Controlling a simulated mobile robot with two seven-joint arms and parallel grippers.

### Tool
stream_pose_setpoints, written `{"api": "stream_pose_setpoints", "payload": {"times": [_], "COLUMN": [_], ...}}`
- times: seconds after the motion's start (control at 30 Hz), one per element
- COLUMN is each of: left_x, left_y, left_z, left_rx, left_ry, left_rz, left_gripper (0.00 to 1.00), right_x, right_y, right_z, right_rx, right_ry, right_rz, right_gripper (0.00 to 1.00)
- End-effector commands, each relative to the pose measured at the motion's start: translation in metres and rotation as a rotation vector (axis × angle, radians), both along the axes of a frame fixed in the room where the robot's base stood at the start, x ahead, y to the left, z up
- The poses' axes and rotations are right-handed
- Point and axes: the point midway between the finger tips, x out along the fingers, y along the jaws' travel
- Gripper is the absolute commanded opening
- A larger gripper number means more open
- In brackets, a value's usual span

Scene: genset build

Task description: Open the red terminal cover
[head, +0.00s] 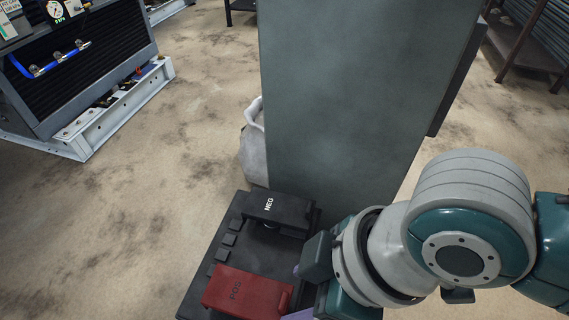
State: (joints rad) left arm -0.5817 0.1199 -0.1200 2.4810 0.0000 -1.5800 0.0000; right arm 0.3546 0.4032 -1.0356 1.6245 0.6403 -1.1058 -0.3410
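The red terminal cover (238,291), marked POS, sits on the near part of a dark battery (203,285) at the bottom of the head view. It appears to lie down flat over its terminal, which I cannot see. My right gripper (308,285) is just right of the red cover's right end, at the lower edge of the picture. Its fingers are partly hidden and cut off, so I cannot tell their opening or whether they touch the cover. My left gripper is out of view.
A black cover (275,210) marked NEG sits at the battery's far end. A tall grey-green cabinet (355,90) stands right behind it. A whitish container (253,150) is beside the cabinet. A genset on a white skid (115,110) stands far left. The floor at left is clear.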

Motion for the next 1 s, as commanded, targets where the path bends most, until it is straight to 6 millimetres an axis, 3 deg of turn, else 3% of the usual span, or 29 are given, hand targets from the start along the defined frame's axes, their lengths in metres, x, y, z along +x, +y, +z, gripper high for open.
{"api": "stream_pose_setpoints", "payload": {"times": [0.2,0.6,1.0], "left_x": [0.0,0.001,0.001], "left_y": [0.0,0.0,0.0], "left_z": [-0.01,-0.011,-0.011], "left_rx": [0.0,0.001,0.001], "left_ry": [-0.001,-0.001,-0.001], "left_rz": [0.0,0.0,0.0], "left_gripper": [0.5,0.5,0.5], "right_x": [0.004,0.005,0.005], "right_y": [0.012,0.015,0.015], "right_z": [-0.031,-0.037,-0.037], "right_rx": [-0.001,-0.001,0.0], "right_ry": [0.0,-0.002,-0.001], "right_rz": [0.0,0.001,0.001], "right_gripper": [0.62,0.62,0.19]}}
